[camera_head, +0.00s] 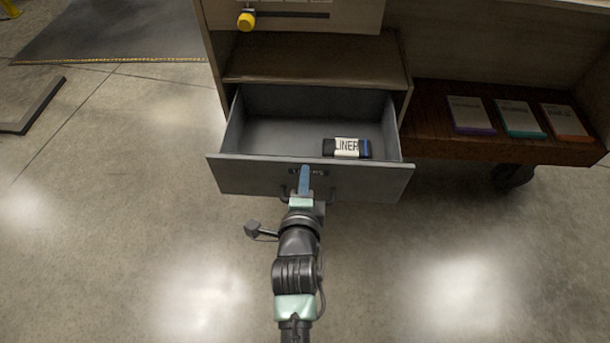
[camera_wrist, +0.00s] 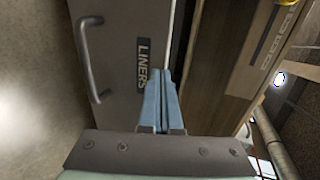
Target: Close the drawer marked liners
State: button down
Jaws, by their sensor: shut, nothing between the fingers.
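The grey drawer (camera_head: 235,178) is pulled out from the wooden cabinet in the head view. Its front shows in the wrist view (camera_wrist: 120,30) with a dark label (camera_wrist: 144,64) reading LINERS and a bar handle (camera_wrist: 88,60). Inside lies a dark roll (camera_head: 347,148) with a white band reading LINER. My gripper (camera_head: 304,178) has its blue fingers together and empty, at the middle of the drawer front. In the wrist view the gripper (camera_wrist: 165,78) is beside the label, near the front's edge. I cannot tell whether it touches the front.
A wooden shelf (camera_head: 318,62) is above the drawer. A yellow knob (camera_head: 246,20) sticks out higher up. The floor in front is clear.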

jog(key=shift+w, duration=0.5)
